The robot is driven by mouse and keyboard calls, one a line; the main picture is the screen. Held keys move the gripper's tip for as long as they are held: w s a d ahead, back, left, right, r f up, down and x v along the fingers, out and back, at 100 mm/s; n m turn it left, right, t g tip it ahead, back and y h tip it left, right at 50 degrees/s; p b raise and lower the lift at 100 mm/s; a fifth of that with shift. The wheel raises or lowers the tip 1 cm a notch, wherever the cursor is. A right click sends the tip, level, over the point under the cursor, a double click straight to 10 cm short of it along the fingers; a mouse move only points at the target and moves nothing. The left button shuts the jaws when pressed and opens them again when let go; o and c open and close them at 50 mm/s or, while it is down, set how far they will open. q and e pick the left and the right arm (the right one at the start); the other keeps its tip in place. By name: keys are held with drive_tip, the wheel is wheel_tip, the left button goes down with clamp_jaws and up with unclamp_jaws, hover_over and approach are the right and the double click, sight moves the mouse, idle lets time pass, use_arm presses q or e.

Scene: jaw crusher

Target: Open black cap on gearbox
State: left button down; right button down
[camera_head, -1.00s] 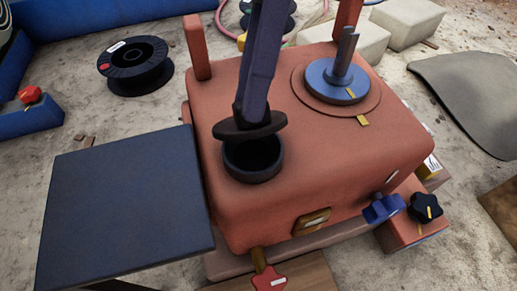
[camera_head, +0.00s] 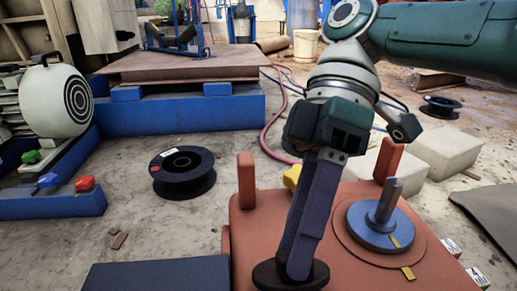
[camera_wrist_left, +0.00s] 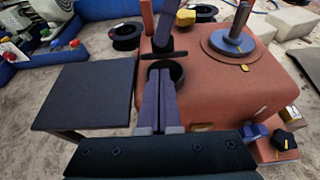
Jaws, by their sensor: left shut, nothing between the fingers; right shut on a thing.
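The orange-red gearbox (camera_head: 350,262) fills the lower right of the head view and also shows in the left wrist view (camera_wrist_left: 215,95). My right gripper (camera_head: 293,268) is shut on the round black cap (camera_head: 291,277), low in the head view. In the left wrist view the cap (camera_wrist_left: 163,54) is just behind the black ring of the opening (camera_wrist_left: 178,68), apparently off it; the exact gap is unclear. The ring is out of frame in the head view. My left gripper (camera_wrist_left: 164,74) is shut and empty, its tips overlapping the ring in the left wrist view; contact cannot be told.
A blue disc with a post (camera_head: 381,225) and upright orange tabs (camera_head: 246,180) stand on the gearbox. A dark flat panel (camera_wrist_left: 85,95) lies left of it.

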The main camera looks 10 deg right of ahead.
use_arm(q)
drive_tip(key=shift+x, duration=1.1)
drive_tip(key=shift+w+r, duration=0.35)
drive_tip(key=shift+r, duration=0.35)
use_arm(e)
drive_tip(key=shift+s, duration=0.1)
use_arm(q)
drive_tip(key=shift+w, duration=0.1)
use_arm(e)
drive_tip(key=c, duration=0.5)
unclamp_jaws()
drive_tip(key=shift+f, duration=0.1)
